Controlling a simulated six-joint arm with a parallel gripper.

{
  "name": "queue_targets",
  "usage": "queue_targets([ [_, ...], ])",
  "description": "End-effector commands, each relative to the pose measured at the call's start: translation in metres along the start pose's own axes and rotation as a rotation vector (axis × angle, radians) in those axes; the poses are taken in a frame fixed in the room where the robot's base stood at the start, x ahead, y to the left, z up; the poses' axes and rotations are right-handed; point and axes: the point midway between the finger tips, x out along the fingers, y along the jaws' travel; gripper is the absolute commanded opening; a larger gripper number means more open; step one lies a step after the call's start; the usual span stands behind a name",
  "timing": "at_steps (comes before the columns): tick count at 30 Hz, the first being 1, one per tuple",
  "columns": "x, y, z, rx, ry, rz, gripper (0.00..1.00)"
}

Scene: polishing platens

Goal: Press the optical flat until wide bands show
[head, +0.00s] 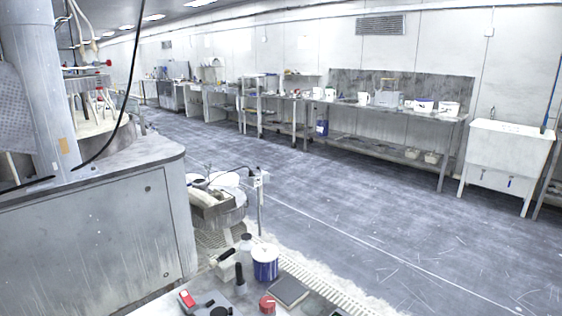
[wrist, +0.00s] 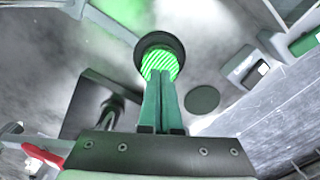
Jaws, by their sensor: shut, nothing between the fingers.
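The optical flat (wrist: 159,62) shows in the wrist view as a round face in a dark ring, lit green. Several narrow, slanted bands cross its visible face. My gripper (wrist: 161,76) is shut and empty, its two slim fingers side by side. The fingertips overlap the lower edge of the flat in the picture and hide part of it; I cannot tell whether they touch it. In the head view I cannot make out the flat, and my gripper is not seen there.
In the wrist view, a dark square plate (wrist: 92,104) lies left of the fingers and a dark disc (wrist: 202,100) right of them. A red-handled tool (wrist: 45,156) is at lower left. In the head view, a blue-and-white tub (head: 265,264) and red jar (head: 267,304) stand on the near bench.

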Motion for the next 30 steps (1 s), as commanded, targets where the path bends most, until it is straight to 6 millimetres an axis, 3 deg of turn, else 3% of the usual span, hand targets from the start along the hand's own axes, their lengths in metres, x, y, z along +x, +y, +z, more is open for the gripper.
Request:
queue_targets([
  [30, 0.0053, 0.0000, 0.0001, 0.001, -0.001, 0.000, 0.00],
])
